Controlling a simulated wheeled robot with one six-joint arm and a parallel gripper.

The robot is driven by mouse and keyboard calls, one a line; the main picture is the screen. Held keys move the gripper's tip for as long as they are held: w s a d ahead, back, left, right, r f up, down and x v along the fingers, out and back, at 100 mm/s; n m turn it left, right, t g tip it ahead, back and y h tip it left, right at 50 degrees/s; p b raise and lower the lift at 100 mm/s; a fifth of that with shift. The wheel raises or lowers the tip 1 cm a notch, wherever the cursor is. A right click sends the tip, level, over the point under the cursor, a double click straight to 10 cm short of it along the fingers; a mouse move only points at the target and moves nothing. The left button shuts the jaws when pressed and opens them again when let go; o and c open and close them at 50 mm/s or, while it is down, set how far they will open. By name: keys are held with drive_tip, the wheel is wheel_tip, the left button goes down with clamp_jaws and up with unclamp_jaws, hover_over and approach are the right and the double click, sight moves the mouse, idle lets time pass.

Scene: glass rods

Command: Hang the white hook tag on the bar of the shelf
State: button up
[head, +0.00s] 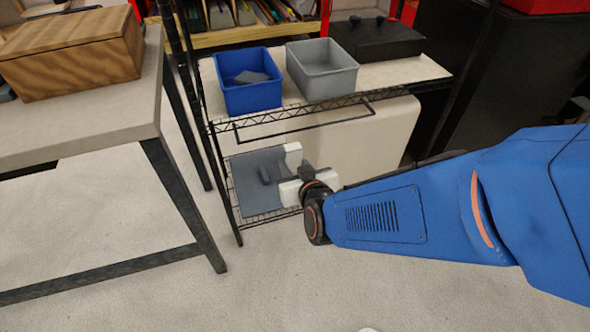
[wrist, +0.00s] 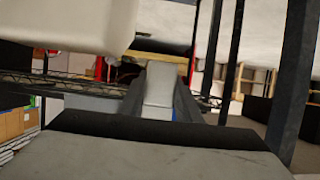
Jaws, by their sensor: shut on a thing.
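My gripper (head: 299,170) is in front of the shelf, below the level of its upper board. Its dark fingers are shut on the white hook tag (head: 293,154), which shows as a small pale piece at the fingertips. In the wrist view the tag (wrist: 160,84) stands between the two dark fingers; its hook shape cannot be made out. The black bar (head: 300,121) runs along the front of the upper shelf (head: 390,82). The tag is below the bar in the head picture and appears apart from it.
A blue bin (head: 248,97), a grey bin (head: 323,85) and a black case (head: 376,42) stand on the upper shelf. A grey mat (head: 250,199) lies on the lower shelf. A table (head: 90,131) with a wooden box (head: 72,55) stands left. The floor in front is clear.

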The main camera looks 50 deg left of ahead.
drive_tip(key=r+x, duration=0.1)
drive_tip(key=x, duration=0.7)
drive_tip(key=shift+w+a+r, duration=0.3)
drive_tip(key=shift+a, duration=0.25)
idle(0.4)
drive_tip(key=o, duration=1.1)
drive_tip(key=v, duration=1.7)
drive_tip(key=shift+s+d+r, duration=0.1)
drive_tip(key=shift+s+d, duration=0.05)
